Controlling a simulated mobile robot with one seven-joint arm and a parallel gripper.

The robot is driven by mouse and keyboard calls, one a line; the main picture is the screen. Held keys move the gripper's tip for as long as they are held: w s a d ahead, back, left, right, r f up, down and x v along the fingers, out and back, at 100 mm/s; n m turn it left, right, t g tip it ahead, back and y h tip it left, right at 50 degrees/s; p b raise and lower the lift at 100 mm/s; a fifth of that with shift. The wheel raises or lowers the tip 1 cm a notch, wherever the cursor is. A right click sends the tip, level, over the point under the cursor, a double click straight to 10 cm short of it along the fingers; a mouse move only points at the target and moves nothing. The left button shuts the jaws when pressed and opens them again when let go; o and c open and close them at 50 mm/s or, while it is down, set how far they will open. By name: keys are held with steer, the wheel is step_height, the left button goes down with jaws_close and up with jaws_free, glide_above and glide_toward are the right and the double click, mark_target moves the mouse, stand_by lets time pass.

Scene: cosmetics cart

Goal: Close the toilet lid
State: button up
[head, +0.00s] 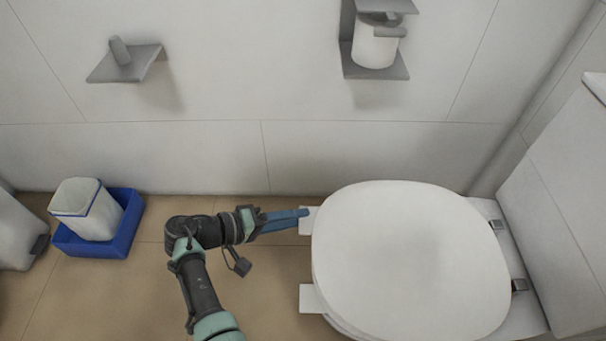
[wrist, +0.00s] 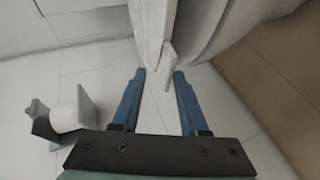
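The white toilet lid (head: 410,260) is down over the bowl in the head view, its hinges on the right. I cannot tell whether it rests fully flat. Two white tabs stick out at its front edge, an upper tab (head: 307,221) and a lower tab (head: 311,299). My gripper (head: 304,214) is at the upper tab, left of the lid. In the wrist view my gripper (wrist: 160,72) has its blue fingers apart with nothing clasped. The lid's edge (wrist: 150,25) and a tab (wrist: 168,56) show just beyond the fingertips. Contact is unclear.
The tank (head: 560,200) stands at the right. A blue tray (head: 100,243) with a white container (head: 88,210) is on the floor at left. A roll holder (head: 375,62) and a small shelf (head: 125,65) are on the wall.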

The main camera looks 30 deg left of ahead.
steer(key=p+v, duration=0.2)
steer(key=v, duration=0.8)
steer(key=shift+r, duration=0.1)
